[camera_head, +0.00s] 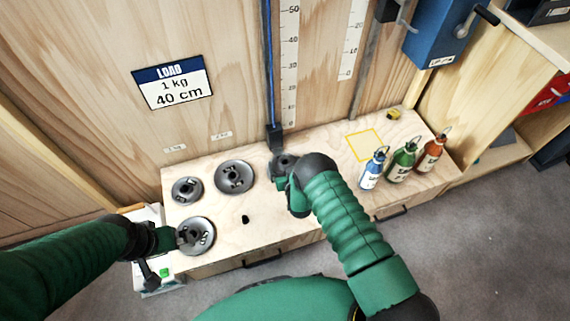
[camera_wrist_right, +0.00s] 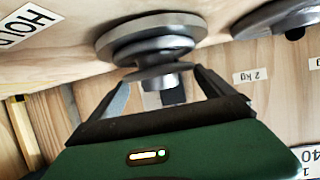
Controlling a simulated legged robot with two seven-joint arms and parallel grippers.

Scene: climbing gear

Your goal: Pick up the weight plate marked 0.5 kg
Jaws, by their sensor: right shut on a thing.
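My right gripper (camera_head: 284,172) is at the middle of the bench, shut on a dark grey round weight piece (camera_head: 281,160). In the right wrist view, the fingers of this gripper (camera_wrist_right: 164,80) flank the lower part of the grey piece (camera_wrist_right: 150,38), which has stepped discs and a short dark knob. I cannot read any mark on it. Three more grey plates lie on the bench: a small one (camera_head: 187,189), a larger one (camera_head: 235,177) and a front one (camera_head: 203,238). My left gripper (camera_head: 180,238) is beside the front plate and partly over it; its jaws are unclear.
Three bottles, blue (camera_head: 372,168), green (camera_head: 402,160) and orange (camera_head: 432,153), stand at the bench's right. A dark block (camera_head: 274,138) on a blue cord hangs just behind my right gripper. A yellow-outlined square (camera_head: 364,146) on the bench is clear.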

